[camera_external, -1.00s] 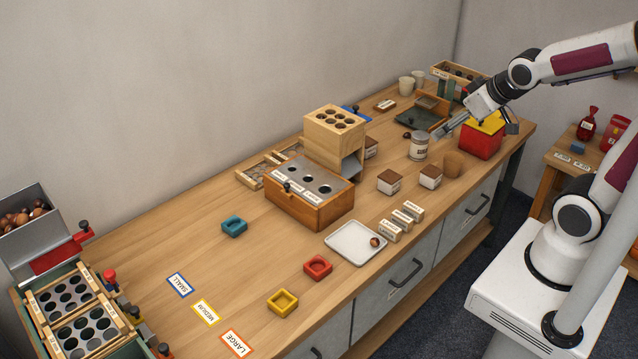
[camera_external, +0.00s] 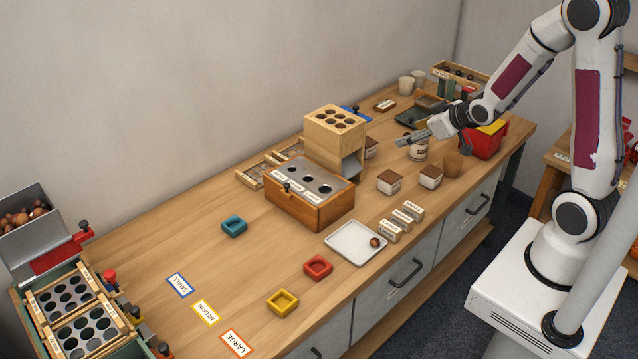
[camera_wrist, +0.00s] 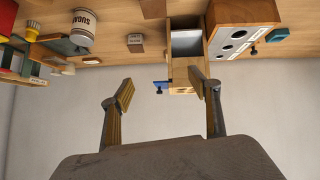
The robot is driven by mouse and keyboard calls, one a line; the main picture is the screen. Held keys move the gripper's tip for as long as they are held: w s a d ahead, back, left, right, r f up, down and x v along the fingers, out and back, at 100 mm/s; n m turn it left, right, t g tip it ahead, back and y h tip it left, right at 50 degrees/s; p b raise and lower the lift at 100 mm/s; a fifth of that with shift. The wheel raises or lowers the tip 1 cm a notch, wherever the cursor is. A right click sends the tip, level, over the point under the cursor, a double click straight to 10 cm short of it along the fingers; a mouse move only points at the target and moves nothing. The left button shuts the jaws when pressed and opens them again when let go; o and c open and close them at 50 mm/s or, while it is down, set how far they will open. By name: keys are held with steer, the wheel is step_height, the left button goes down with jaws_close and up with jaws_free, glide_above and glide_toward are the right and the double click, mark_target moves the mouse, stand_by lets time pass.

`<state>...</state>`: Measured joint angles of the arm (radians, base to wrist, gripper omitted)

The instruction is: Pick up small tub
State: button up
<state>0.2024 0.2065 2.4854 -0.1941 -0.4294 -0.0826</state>
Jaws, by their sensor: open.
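Three small square open tubs stand on the bench in the outside view: a teal one (camera_external: 234,226), a red one (camera_external: 318,267) and a yellow one (camera_external: 283,302). None of them bears a readable size mark. My gripper (camera_external: 408,139) is open and empty, over the far right part of the bench near the sugar tin, well away from the tubs. In the wrist view its two fingers (camera_wrist: 160,90) are spread with nothing between them. The teal tub also shows there at the upper right edge (camera_wrist: 277,35).
The sugar tin (camera_external: 418,155) is close below my gripper. A wooden sorter box (camera_external: 310,205) and a tall holed block (camera_external: 335,130) stand between gripper and tubs. SMALL (camera_external: 180,285), MEDIUM and LARGE cards lie at front left. The bench around the teal tub is clear.

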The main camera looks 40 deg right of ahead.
steer(key=t, duration=0.2)
glide_above(392, 177)
steer(key=s, duration=0.4)
step_height(392, 177, down, 8)
steer(key=shift+m+t+y, duration=0.3)
steer(key=shift+t+y, duration=0.2)
steer(key=shift+t, duration=0.4)
steer(key=f, duration=0.5)
steer(key=s+f, duration=0.1)
steer(key=f, duration=0.2)
steer(key=shift+s, duration=0.1)
steer(key=shift+s+f+t, duration=0.4)
steer(key=shift+s+f, duration=0.25)
steer(key=shift+f, duration=0.15)
steer(key=shift+x, duration=1.3)
steer(key=shift+f+x, duration=0.2)
steer(key=shift+x, duration=2.4)
steer(key=shift+s, duration=0.1)
steer(key=shift+c, duration=0.3)
